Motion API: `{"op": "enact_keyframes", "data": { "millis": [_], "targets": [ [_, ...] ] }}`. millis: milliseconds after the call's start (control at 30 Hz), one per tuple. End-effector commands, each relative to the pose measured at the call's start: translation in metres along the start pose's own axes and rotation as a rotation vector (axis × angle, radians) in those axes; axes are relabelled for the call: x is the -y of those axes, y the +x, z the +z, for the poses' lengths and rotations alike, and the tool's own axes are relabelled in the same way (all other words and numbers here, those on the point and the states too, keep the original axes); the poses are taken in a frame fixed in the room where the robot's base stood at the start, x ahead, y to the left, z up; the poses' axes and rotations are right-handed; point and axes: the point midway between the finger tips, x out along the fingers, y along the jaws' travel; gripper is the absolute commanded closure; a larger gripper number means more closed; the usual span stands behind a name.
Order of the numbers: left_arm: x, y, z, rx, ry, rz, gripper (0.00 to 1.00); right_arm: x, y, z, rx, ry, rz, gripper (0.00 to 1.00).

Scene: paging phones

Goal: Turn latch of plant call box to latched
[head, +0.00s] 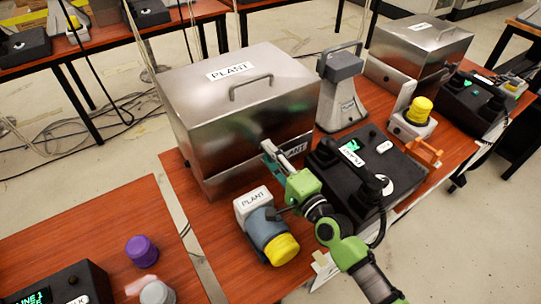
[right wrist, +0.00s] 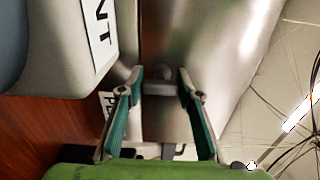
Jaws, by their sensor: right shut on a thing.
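The plant call box (head: 215,115) is a steel box with a PLANT label (head: 230,71) and a handle on its closed lid. My right gripper (head: 268,150) is at its front face. In the right wrist view the green fingers (right wrist: 160,82) are closed on both sides of a small grey latch (right wrist: 158,89) on the metal front. The latch lies crosswise between the fingertips there. The gripper mostly hides it in the head view, and I cannot tell its latched state. My left gripper is not in view.
A grey unit with a yellow knob (head: 282,249) and PLANT label stands left of my right arm. A black phone console (head: 370,170) with a handset lies close on the right. A second steel box (head: 422,45) stands behind. Purple and grey knobs (head: 141,250) sit on the near-left table.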

Motion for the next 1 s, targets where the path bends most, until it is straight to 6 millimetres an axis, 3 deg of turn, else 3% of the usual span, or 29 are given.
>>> {"op": "enact_keyframes", "data": {
  "millis": [567, 600, 633, 1000],
  "targets": [
    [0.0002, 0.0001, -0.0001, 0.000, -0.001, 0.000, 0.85, -0.0012, -0.0002, 0.0003, 0.001, -0.033, 0.002, 0.89],
    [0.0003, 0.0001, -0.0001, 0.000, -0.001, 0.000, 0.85, -0.0013, -0.0002, 0.0003, 0.001, -0.033, 0.002, 0.57],
    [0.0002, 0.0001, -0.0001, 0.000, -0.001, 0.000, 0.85, -0.0012, -0.0002, 0.0003, 0.001, -0.032, 0.002, 0.50],
    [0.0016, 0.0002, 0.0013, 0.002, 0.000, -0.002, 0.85, -0.0009, -0.0021, 0.0001, 0.000, -0.030, 0.001, 0.50]
  ]
}}
